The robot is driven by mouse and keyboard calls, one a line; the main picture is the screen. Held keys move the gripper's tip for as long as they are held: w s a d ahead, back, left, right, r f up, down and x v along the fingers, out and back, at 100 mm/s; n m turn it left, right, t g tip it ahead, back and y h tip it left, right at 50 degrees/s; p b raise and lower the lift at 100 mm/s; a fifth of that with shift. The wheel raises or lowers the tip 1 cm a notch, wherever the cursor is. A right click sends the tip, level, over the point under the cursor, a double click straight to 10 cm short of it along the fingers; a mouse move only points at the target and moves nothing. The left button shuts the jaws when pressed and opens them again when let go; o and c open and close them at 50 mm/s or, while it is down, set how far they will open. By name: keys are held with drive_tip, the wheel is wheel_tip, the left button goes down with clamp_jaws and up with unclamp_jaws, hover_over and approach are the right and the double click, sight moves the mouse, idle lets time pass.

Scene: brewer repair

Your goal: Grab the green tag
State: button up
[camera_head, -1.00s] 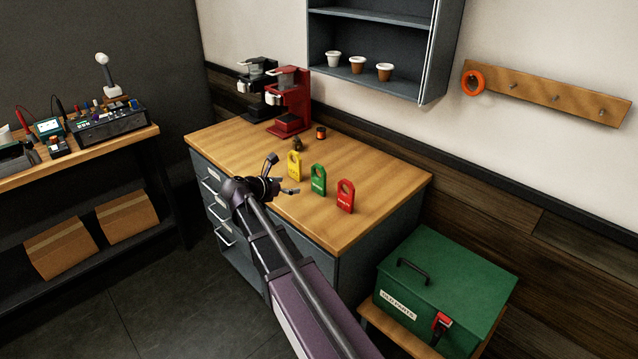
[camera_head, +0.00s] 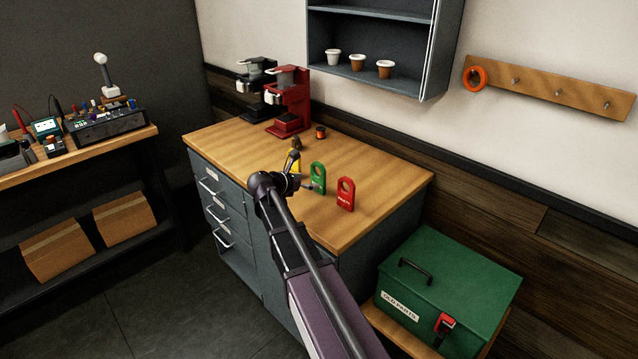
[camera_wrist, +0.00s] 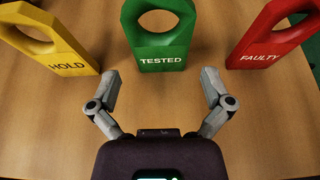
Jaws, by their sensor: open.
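The green tag (camera_head: 318,176) stands upright on the wooden counter between the yellow and red tags. In the wrist view the green tag (camera_wrist: 162,52) reads "TESTED" and has a round hole near its top. My gripper (camera_wrist: 160,84) is open and empty, its two fingers spread just short of the green tag and on either side of its width. In the head view my gripper (camera_head: 303,172) is over the counter just left of the green tag, partly covering the yellow tag.
A yellow "HOLD" tag (camera_wrist: 50,52) stands to the left and a red "FAULTY" tag (camera_wrist: 268,48) to the right. A red coffee machine (camera_head: 291,100) stands at the counter's back. A green toolbox (camera_head: 450,280) is at the lower right.

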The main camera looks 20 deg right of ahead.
sight(317, 179)
drive_tip(key=shift+d, duration=0.1)
drive_tip(key=shift+b+x, duration=0.9)
drive_tip(key=shift+x, duration=1.6)
drive_tip(key=c, duration=0.7)
